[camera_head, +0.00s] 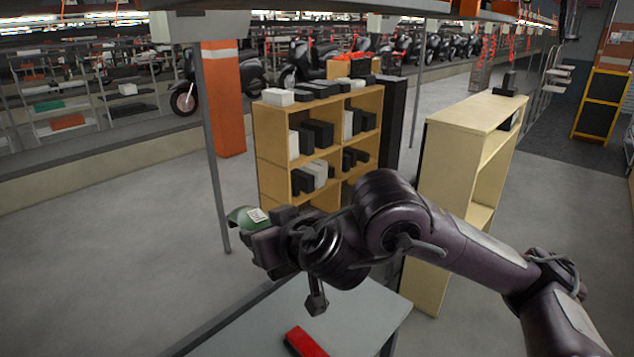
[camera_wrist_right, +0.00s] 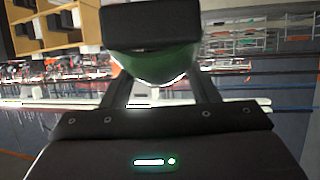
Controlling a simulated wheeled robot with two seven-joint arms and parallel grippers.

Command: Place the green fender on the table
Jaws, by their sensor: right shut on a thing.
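The green fender (camera_head: 240,216) is a curved green piece with a white label, at the end of my right arm in the head view. My right gripper (camera_head: 262,232) is shut on it and holds it in the air, beyond the table's far left edge. In the right wrist view the green fender (camera_wrist_right: 158,66) shows between the fingers, partly hidden behind a dark block. The grey table (camera_head: 255,325) is at the bottom of the head view, below my right arm. My left gripper is not in view.
A red and black object (camera_head: 305,342) lies on the table near the front. A wooden shelf (camera_head: 268,150) with black and white boxes stands behind my arm, and a pale shelf (camera_head: 465,112) stands to its right. A thin grey post (camera_head: 212,150) rises left of the fender.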

